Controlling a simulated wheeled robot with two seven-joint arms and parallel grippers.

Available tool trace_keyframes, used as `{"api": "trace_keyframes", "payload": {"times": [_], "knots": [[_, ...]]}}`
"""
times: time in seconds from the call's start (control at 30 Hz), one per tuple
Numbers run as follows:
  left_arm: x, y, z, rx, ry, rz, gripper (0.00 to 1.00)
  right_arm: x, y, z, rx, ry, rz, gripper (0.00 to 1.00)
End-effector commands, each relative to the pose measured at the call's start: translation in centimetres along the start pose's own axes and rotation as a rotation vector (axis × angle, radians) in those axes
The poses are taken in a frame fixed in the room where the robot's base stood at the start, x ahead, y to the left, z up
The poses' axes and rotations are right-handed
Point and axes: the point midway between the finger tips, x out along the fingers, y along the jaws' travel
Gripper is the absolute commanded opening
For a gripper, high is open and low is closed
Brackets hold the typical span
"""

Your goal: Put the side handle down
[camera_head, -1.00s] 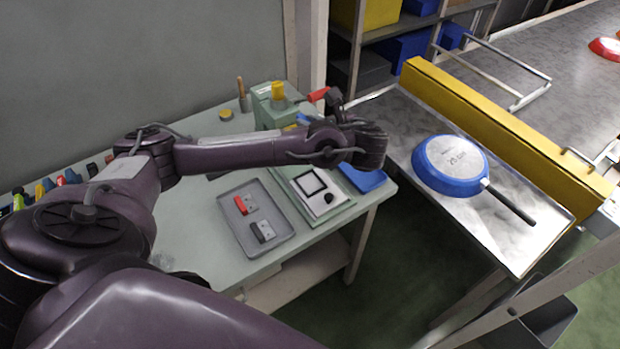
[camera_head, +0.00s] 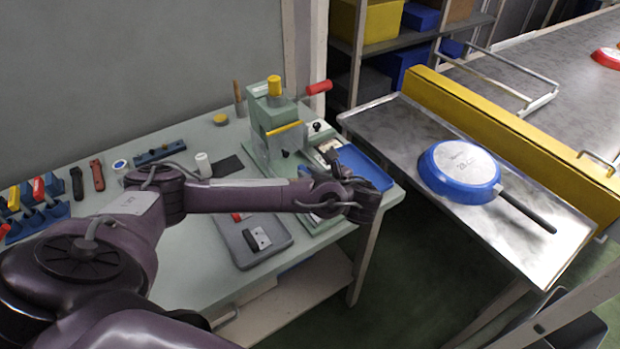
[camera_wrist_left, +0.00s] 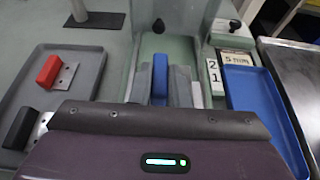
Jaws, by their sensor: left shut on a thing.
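My left gripper (camera_head: 366,204) is above the front right of the green table, near the press fixture; its fingertips are hidden in the head view. The left wrist view shows a blue side handle (camera_wrist_left: 160,76) with a grey metal plate in front of the hand, and the gripper is shut on it. A grey tray (camera_wrist_left: 82,62) is to the left there, with a red side handle (camera_wrist_left: 49,71) and a black one (camera_wrist_left: 20,127). A blue tray (camera_wrist_left: 255,95) lies to the right, and no handle is visible in it. My right gripper is not in view.
The green press (camera_head: 283,125) with a red lever stands behind the hand. A blue pan (camera_head: 458,172) lies upside down on the metal table (camera_head: 505,240) to the right, beside a yellow rail (camera_head: 500,125). A gap separates the two tables.

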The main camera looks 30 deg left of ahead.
Motion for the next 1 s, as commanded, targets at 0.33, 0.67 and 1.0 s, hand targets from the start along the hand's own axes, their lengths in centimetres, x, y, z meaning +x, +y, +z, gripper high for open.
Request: {"api": "trace_keyframes", "payload": {"times": [0.33, 0.67, 1.0], "knots": [[0.5, 0.0, -1.2, -0.002, 0.0, -0.001, 0.0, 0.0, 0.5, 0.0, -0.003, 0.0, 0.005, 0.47], [0.9, 0.0, -2.1, -0.002, -0.001, 0.0, 0.0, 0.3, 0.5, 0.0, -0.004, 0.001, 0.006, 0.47], [1.0, 0.1, -2.7, 0.006, 0.001, -0.001, 0.3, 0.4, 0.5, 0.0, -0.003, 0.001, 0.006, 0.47]]}}
